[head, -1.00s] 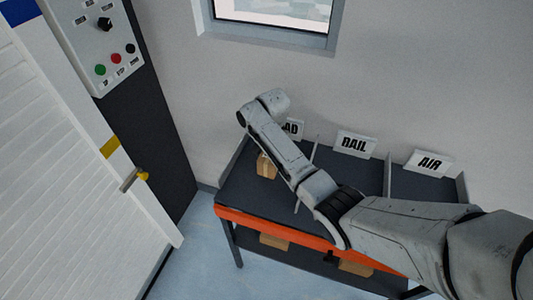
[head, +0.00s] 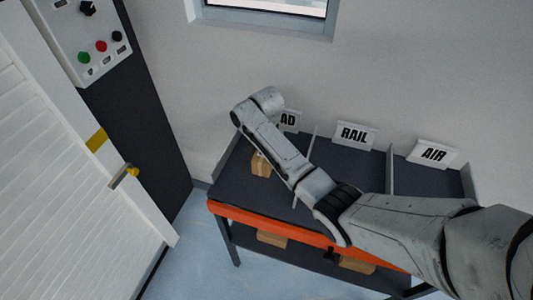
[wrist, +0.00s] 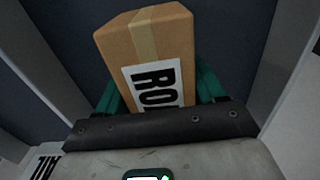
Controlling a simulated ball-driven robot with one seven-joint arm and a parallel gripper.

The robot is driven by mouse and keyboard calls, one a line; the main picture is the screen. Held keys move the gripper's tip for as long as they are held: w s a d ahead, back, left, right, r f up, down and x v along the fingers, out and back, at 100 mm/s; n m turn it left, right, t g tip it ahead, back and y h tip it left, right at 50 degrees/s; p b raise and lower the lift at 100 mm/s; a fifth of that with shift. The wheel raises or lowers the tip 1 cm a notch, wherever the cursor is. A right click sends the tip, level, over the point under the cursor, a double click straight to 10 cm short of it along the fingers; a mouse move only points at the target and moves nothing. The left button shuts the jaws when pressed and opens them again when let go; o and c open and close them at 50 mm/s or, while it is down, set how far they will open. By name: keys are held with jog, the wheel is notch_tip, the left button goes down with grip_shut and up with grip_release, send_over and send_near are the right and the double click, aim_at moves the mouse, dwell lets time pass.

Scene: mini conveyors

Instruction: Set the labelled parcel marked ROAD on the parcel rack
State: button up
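The parcel marked ROAD (wrist: 145,50) is a brown carton with a tape strip and a white label; only the first letters of the label show in the wrist view. My gripper (wrist: 160,92) has green fingers, one on each side of the carton, and they appear closed against it. In the head view the parcel (head: 261,164) is at the left bay of the parcel rack (head: 238,182), partly behind my arm. That bay's sign (head: 289,120) shows only "AD". Whether the parcel rests on the shelf or hangs just above it is hard to tell.
Dividers (head: 390,170) part the rack into bays, with a RAIL sign (head: 354,136) and an AIR sign (head: 432,154). The middle and right bays look empty where visible. Brown cartons (head: 272,238) sit on the lower shelf. A white door (head: 80,190) stands at the left.

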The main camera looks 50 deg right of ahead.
jog(key=o, duration=0.4)
jog(key=shift+o, duration=0.2)
notch_tip(320, 180, up, 11)
jog(key=shift+r+p, duration=0.15)
jog(key=shift+p, duration=0.5)
jog(key=shift+r+p, duration=0.5)
jog(key=shift+p, duration=0.05)
